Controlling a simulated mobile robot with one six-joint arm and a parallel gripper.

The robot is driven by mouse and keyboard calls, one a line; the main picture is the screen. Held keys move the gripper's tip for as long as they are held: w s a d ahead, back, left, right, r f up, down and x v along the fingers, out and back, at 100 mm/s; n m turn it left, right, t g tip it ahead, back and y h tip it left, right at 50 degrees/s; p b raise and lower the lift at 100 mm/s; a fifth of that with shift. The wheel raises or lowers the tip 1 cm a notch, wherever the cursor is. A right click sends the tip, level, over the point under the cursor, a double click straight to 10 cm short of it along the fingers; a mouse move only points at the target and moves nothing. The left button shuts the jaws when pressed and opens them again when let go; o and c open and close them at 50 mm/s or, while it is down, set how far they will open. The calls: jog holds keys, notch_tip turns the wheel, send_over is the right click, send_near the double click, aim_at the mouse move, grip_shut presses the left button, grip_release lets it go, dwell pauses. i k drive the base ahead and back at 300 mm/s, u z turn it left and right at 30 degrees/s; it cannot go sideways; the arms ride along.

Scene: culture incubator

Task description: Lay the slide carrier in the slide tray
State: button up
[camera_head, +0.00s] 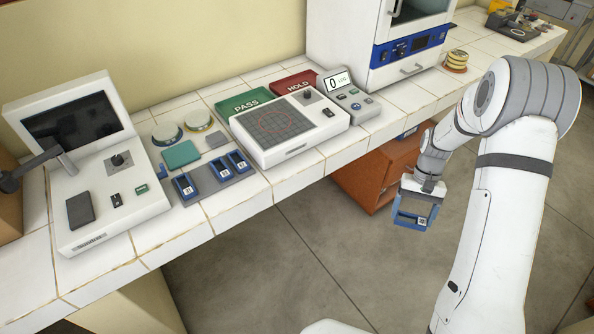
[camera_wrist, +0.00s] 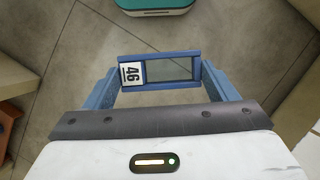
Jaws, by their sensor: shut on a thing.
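My gripper (camera_head: 416,200) is shut on a blue-framed slide carrier (camera_head: 411,221) and holds it in the air over the floor, right of the bench. In the wrist view the carrier (camera_wrist: 183,69) spans between the two blue fingers of my gripper (camera_wrist: 160,75), with a white label reading 46, turned sideways, at its left end. A grey tray (camera_head: 204,181), which looks like the slide tray, lies on the bench at left. Several similar blue carriers, including one (camera_head: 186,187) at its left, sit on it; a bare grey stretch lies between them.
A device with a dark screen (camera_head: 72,118) stands left of the tray. A gridded white device (camera_head: 289,126), a green PASS tray (camera_head: 245,101) and a red HOLD tray (camera_head: 295,84) are to its right. An orange cabinet (camera_head: 376,172) stands by the bench, behind my gripper.

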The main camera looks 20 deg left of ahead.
aim_at(205, 179)
jog(key=z, duration=0.55)
jog(key=i, duration=0.15)
jog(key=u, duration=2.4)
